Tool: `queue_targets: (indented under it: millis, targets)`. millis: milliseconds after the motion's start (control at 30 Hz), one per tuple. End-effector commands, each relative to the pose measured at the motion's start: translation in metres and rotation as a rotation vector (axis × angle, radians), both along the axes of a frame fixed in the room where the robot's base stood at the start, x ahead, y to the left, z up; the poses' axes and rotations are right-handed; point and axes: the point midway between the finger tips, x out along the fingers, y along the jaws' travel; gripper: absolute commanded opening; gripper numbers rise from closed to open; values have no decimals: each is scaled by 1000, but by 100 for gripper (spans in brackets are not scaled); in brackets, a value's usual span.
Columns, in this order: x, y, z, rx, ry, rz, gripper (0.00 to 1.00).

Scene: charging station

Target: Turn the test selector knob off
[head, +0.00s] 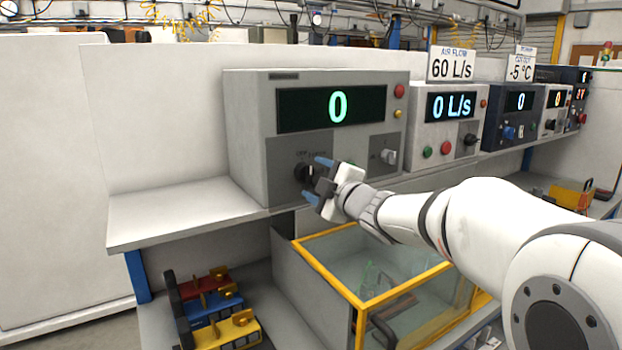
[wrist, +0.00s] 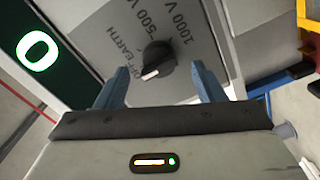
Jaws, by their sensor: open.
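The test selector knob (head: 302,173) is a black round knob on the grey lower panel of the nearest instrument (head: 248,140). In the wrist view the knob (wrist: 157,60) shows a white pointer mark towards the lower left, on the side of the OFF and EARTH lettering. The 500 V and 1000 V labels lie above it. My gripper (head: 315,180) is open, with its blue fingers just in front of the panel. In the wrist view the fingers (wrist: 160,70) stand to either side of the knob, with gaps between. I cannot tell the exact depth.
The nearest instrument's display (head: 332,108) reads 0. A grey knob (head: 388,157) and a red button (head: 399,90) are on its right. More instruments stand along the shelf (head: 180,212) to the right. A yellow-framed clear box (head: 352,297) lies below my arm.

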Motion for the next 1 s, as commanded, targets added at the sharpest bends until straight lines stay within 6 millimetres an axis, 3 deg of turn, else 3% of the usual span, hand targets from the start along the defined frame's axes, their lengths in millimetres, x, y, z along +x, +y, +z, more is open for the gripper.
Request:
queue_targets:
  millis: [300, 767, 867, 1000]
  targets:
    - [-39, -26, 0, 1, -1, 0, 63]
    - [-43, -34, -1, 9, 19, -27, 63]
    - [-44, -53, -5, 40, 91, -123, 63]
    - [-60, -104, -28, 138, 298, -375, 63]
